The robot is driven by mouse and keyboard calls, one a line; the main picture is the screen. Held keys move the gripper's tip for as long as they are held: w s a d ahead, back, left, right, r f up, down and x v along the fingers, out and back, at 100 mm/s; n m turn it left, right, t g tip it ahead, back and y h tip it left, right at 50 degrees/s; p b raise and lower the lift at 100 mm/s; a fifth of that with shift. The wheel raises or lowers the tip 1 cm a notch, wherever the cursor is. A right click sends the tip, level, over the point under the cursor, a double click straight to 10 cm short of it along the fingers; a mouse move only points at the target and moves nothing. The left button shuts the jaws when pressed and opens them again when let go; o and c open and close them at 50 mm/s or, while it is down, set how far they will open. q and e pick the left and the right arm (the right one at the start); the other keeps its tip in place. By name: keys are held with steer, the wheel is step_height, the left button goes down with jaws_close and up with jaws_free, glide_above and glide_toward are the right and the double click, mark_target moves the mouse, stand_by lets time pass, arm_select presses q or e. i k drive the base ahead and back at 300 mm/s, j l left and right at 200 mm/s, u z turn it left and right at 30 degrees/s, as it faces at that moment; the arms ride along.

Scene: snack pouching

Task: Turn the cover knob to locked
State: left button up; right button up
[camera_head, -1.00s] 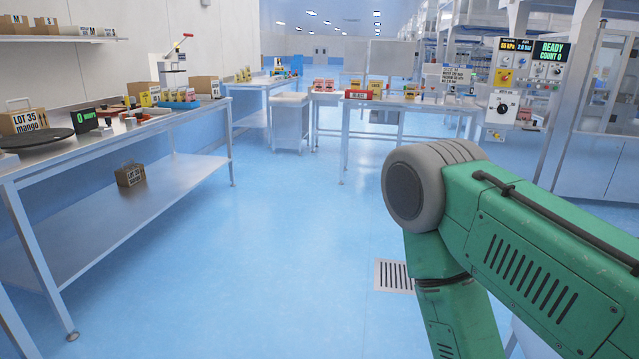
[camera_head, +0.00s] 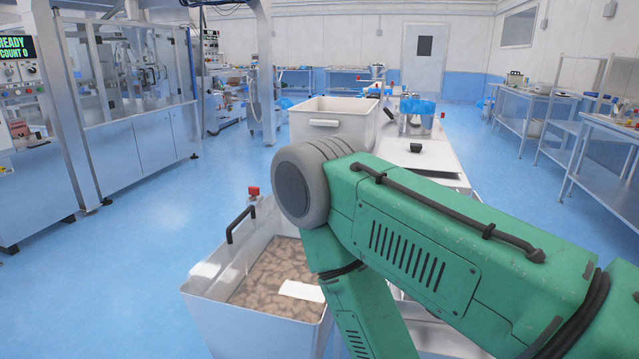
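At the left edge is part of a control panel (camera_head: 20,75) with a screen (camera_head: 15,47) reading "READY COUNT 0". Small knobs and buttons sit below the screen, too small and cut off to tell which one is the cover knob or how it is turned. Beside the panel stands a packing machine (camera_head: 150,138) with clear guard panels. My green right arm crosses the lower right of the view. Its gripper is out of frame, and my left gripper is not in view either.
An open bin of brown pieces (camera_head: 225,290) with a black handle stands close ahead, partly behind my arm. A white tub (camera_head: 330,118) stands behind it beside a white worktop (camera_head: 425,155). Steel tables (camera_head: 600,120) line the right. Blue floor (camera_head: 130,250) is clear at the left.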

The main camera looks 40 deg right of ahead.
mark_target(254, 192)
steer(key=i+j+z, duration=0.2)
steer(key=z, duration=0.25)
steer(key=i+j+z, duration=0.2)
steer(key=z, duration=0.25)
steer(key=i+j+z, duration=0.1)
steer(key=j+z, duration=0.3)
steer(key=i+j+z, duration=0.1)
steer(key=j+z, duration=0.8)
steer(key=l, duration=0.1)
